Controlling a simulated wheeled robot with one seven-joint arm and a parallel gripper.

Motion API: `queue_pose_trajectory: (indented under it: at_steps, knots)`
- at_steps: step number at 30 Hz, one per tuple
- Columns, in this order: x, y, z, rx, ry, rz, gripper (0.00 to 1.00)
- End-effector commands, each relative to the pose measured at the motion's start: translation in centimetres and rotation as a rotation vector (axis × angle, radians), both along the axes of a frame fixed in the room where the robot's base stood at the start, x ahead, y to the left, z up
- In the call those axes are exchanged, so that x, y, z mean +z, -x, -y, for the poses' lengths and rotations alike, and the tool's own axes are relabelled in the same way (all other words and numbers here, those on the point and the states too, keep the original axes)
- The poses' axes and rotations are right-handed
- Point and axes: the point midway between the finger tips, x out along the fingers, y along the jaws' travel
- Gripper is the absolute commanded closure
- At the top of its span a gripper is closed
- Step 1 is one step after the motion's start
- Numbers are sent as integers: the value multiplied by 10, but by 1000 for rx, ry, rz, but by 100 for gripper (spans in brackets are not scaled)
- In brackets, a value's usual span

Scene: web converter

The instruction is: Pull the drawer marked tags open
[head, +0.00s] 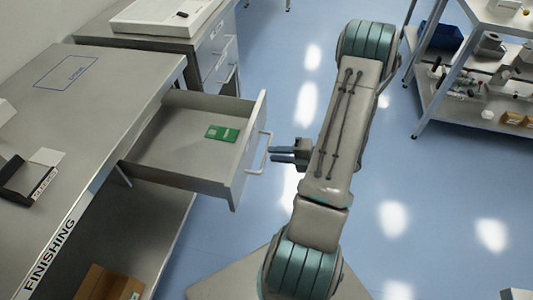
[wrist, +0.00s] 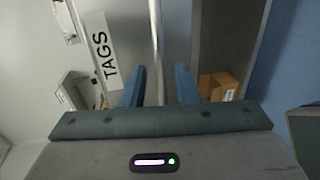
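The drawer marked TAGS (head: 190,170) stands pulled well out of the grey bench in the head view. Its label (wrist: 104,55) shows on the front in the wrist view. The drawer's pale bar handle (head: 263,152) is on its outer front; in the wrist view the bar (wrist: 158,45) runs up between the lines of my two blue fingers. My gripper (head: 274,153) is open, with its fingertips right at the handle. A gap shows on both sides of the bar. I cannot tell whether the tips reach past it.
A green packet (head: 222,133) lies in the drawer. The bench top (head: 90,110) reads FINISHING at its edge. A cardboard box (head: 108,284) sits below. Another drawer cabinet (head: 212,55) stands behind, and a shelf rack (head: 470,85) at right. Blue floor right of my arm is clear.

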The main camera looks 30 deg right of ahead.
Motion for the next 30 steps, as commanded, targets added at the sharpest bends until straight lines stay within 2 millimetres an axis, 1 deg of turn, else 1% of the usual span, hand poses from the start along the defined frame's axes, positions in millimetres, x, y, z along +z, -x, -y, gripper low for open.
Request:
queue_pose_trajectory:
  at_steps: [1,6,12,18,30]
  knots:
    - [2,8,10,-6,2,1,73]
    - [10,35,38,-3,4,1,73]
    - [17,57,61,-4,2,2,73]
    - [20,65,69,0,2,2,73]
    - [21,65,69,-1,1,2,73]
